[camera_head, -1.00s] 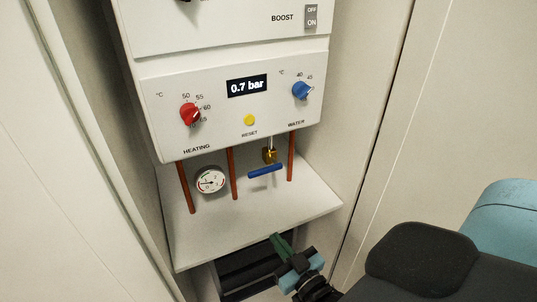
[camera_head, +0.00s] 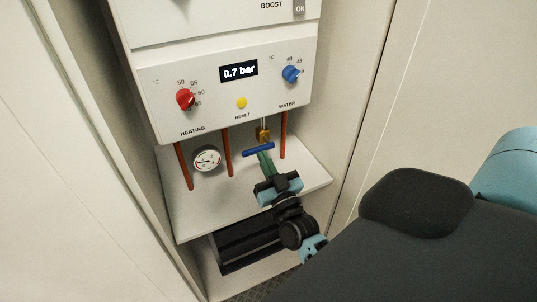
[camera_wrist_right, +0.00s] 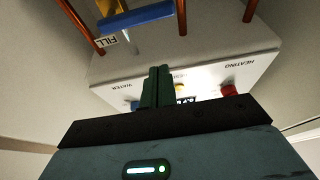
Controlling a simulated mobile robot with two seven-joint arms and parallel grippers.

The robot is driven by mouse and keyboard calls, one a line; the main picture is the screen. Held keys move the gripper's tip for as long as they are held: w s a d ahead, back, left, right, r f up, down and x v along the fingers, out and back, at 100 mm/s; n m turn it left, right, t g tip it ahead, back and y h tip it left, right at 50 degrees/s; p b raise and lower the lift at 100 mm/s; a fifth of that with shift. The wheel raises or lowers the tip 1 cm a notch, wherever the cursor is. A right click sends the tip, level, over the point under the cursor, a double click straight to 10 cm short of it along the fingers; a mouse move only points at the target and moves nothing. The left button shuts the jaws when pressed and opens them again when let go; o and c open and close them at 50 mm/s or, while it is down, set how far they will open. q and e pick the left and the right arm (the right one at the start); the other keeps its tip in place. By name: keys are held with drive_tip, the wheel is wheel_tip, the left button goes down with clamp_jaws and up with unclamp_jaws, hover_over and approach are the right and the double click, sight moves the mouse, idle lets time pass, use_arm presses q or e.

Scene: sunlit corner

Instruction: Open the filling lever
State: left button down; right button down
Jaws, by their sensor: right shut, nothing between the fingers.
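The blue filling lever (camera_head: 258,150) sits crosswise on a brass valve (camera_head: 263,134) below the boiler panel. In the right wrist view the lever (camera_wrist_right: 137,17) is at the top, beside the brass valve (camera_wrist_right: 108,7) and a FILL tag (camera_wrist_right: 107,41). My right gripper (camera_head: 265,160) has its green fingers just below and in front of the lever. Whether they touch it I cannot tell. In the right wrist view the fingers (camera_wrist_right: 158,85) are closed together with nothing between them. My left gripper is not in view.
The boiler panel (camera_head: 215,112) has a display reading 0.7 bar, a red knob (camera_head: 185,99) and a blue knob (camera_head: 291,74). A pressure gauge (camera_head: 207,159) and copper pipes (camera_head: 227,152) hang left of the lever. A white shelf (camera_head: 205,212) lies beneath; cabinet walls flank both sides.

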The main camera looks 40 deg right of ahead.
sight(256, 150)
drive_tip(key=w, duration=0.2)
drive_tip(key=w+d, duration=0.1)
drive_tip(key=w, duration=0.2)
drive_tip(key=shift+w+d+f, duration=0.2)
drive_tip(key=shift+w+f, duration=0.2)
drive_tip(key=shift+f, duration=0.55)
